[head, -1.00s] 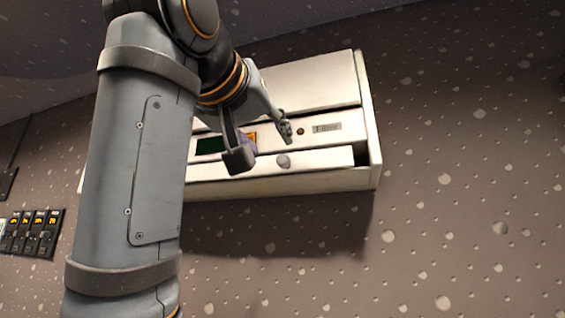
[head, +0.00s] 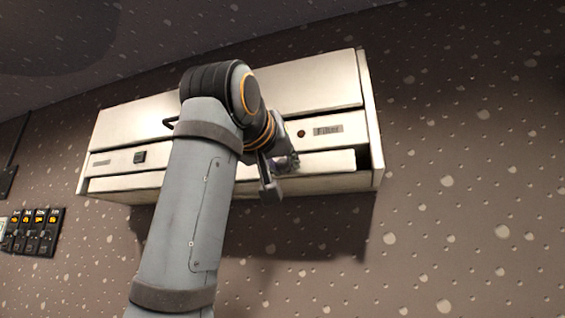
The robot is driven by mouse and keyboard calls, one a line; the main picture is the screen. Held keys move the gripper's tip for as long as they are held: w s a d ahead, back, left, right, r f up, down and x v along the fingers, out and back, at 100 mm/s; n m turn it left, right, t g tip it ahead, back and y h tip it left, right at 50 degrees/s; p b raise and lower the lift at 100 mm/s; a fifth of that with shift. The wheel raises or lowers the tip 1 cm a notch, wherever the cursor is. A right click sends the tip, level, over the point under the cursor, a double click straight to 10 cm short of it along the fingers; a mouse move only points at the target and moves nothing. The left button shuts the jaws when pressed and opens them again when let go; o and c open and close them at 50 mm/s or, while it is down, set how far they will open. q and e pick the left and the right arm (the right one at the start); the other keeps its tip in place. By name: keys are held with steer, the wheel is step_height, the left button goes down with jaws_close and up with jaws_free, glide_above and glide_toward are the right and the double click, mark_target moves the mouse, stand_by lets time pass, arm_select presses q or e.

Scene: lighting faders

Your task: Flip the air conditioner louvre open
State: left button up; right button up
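The air conditioner (head: 316,82) is a long cream-white box on the wall in the head view. Its louvre (head: 325,162) is the pale strip along the lower front, and its left part shows beyond my arm. My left gripper (head: 280,176) is at the louvre, right of its middle, with its fingertips over the strip and its lower edge. The round knob on the louvre is hidden behind the gripper. I cannot tell whether the fingers touch the louvre or hold the knob. My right gripper is not in view.
A filter label (head: 328,130) and a small round button sit above the louvre. A dark switch (head: 140,157) is on the left front. A fader panel (head: 35,232) is on the wall at lower left. The speckled wall below and right is clear.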

arm_select(q)
jaws_close()
steer(key=shift+r, duration=0.1)
stand_by(0.3)
steer(key=shift+s+r+g+p, duration=0.1)
steer(key=shift+r+g+p, duration=0.3)
steer(key=shift+p, duration=0.7)
steer(key=shift+s+a+r+g+y+p, duration=0.1)
steer(key=shift+r+g+y+p, duration=0.5)
steer(key=shift+g+p, duration=1.8)
steer(key=shift+d+r+g+y+p, duration=0.1)
steer(key=shift+r+g+y+p, duration=0.6)
steer(key=shift+p, duration=3.15)
steer(key=shift+s+a+r+g+y+p, duration=0.1)
steer(key=shift+r+g+y+p, duration=0.45)
steer(key=shift+g+p, duration=1.95)
steer(key=shift+r+t+p, duration=0.1)
steer(key=shift+t+p, duration=0.5)
steer(key=o, duration=0.5)
jaws_free()
steer(key=shift+o, duration=0.5)
steer(key=shift+w, duration=0.1)
